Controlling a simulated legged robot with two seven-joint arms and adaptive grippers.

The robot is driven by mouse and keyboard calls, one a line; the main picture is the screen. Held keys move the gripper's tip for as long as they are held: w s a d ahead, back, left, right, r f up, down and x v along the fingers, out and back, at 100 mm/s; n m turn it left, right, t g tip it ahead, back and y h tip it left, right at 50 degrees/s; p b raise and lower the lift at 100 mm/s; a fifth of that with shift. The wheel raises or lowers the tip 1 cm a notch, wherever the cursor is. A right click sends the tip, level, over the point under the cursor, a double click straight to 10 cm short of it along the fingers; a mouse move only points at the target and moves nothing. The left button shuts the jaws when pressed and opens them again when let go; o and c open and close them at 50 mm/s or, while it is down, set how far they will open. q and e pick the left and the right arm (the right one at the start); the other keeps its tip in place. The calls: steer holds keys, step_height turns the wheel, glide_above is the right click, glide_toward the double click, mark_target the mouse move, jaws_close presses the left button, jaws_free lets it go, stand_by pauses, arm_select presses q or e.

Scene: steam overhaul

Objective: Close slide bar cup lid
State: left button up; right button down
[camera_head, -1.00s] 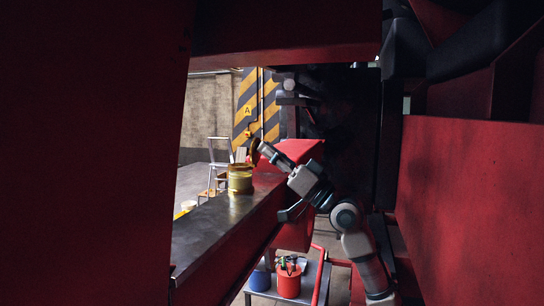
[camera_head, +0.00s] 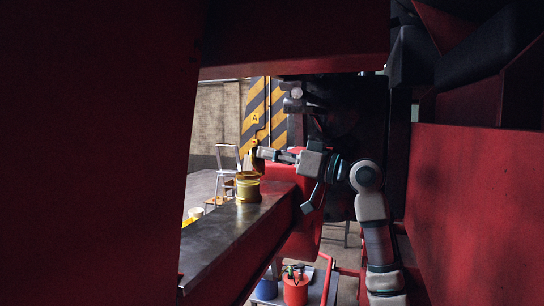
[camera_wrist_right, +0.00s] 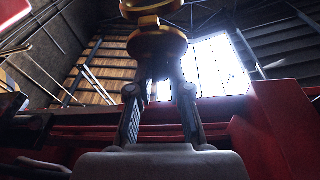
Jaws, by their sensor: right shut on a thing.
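The brass slide bar cup (camera_head: 248,188) stands upright on the dark top of the slide bar (camera_head: 225,237) in the head view. Its brass lid (camera_head: 257,161) is raised on edge just above the cup's far right rim. My right gripper (camera_head: 272,154) comes from the right, nearly level, and is shut on the lid. In the right wrist view, brass (camera_wrist_right: 158,43) shows just beyond the fingertips of my right gripper (camera_wrist_right: 160,88). I cannot tell there which brass part is lid and which is cup. My left gripper is not in view.
Red walls (camera_head: 470,215) close in on the right, left and above. A trolley with a red bucket (camera_head: 295,291) and a blue bucket (camera_head: 265,290) stands low in front. A striped yellow-black panel (camera_head: 256,118) stands behind. The bar top left of the cup is clear.

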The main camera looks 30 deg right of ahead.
steer(key=shift+d, duration=0.1)
steer(key=c, duration=1.1)
jaws_free()
steer(key=shift+w, duration=0.1)
steer(key=shift+c, duration=0.2)
steer(key=shift+o, duration=0.2)
steer(key=shift+w+d, duration=0.1)
steer(key=shift+w, duration=0.05)
steer(key=v, duration=1.2)
steer(key=shift+d+f, duration=0.15)
steer(key=shift+f, duration=0.05)
steer(key=shift+w, duration=0.15)
